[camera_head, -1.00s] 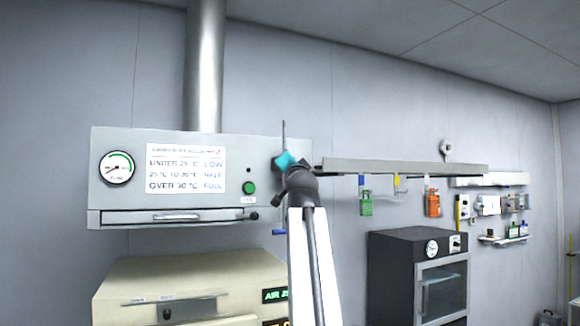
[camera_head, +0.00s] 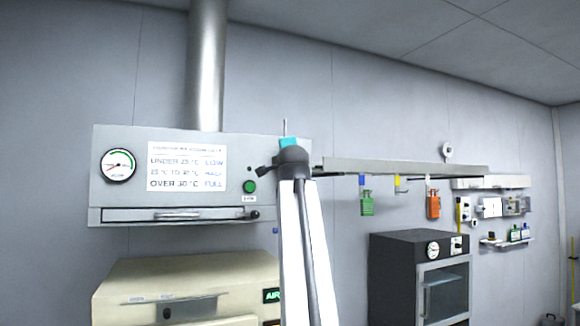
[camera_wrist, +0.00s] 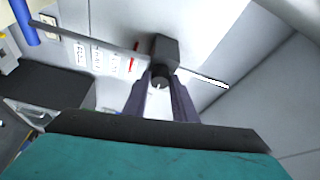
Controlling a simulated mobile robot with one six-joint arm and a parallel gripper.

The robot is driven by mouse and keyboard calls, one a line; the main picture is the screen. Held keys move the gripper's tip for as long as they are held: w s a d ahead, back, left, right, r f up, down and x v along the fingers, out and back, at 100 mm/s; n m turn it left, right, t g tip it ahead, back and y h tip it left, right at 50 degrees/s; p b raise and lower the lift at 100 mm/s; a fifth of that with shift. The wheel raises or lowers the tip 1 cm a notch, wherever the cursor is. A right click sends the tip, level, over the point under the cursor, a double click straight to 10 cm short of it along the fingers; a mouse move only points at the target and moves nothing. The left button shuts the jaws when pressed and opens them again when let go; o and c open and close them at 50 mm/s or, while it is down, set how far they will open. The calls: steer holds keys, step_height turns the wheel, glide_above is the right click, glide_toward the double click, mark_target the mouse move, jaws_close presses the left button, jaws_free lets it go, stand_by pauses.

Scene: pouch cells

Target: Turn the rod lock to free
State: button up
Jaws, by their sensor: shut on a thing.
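In the wrist view, the rod lock is a black block (camera_wrist: 165,48) that a thin grey rod (camera_wrist: 70,32) runs through, with a small dark round knob (camera_wrist: 159,81) on its near side. My gripper (camera_wrist: 160,86) has its two dark fingers on either side of this knob and is shut on it. The knob's turn position is hard to read. In the head view, my teal wrist part (camera_head: 289,142) stands in front of the hood's right end; my arm hides the fingers and the lock there.
White labels (camera_wrist: 97,57) and a red mark (camera_wrist: 133,64) sit beside the lock. The hood (camera_head: 130,195) has a gauge and a green button (camera_head: 249,187).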

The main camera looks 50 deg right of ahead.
steer(key=shift+m, duration=0.4)
steer(key=o, duration=1)
steer(key=shift+o, duration=0.2)
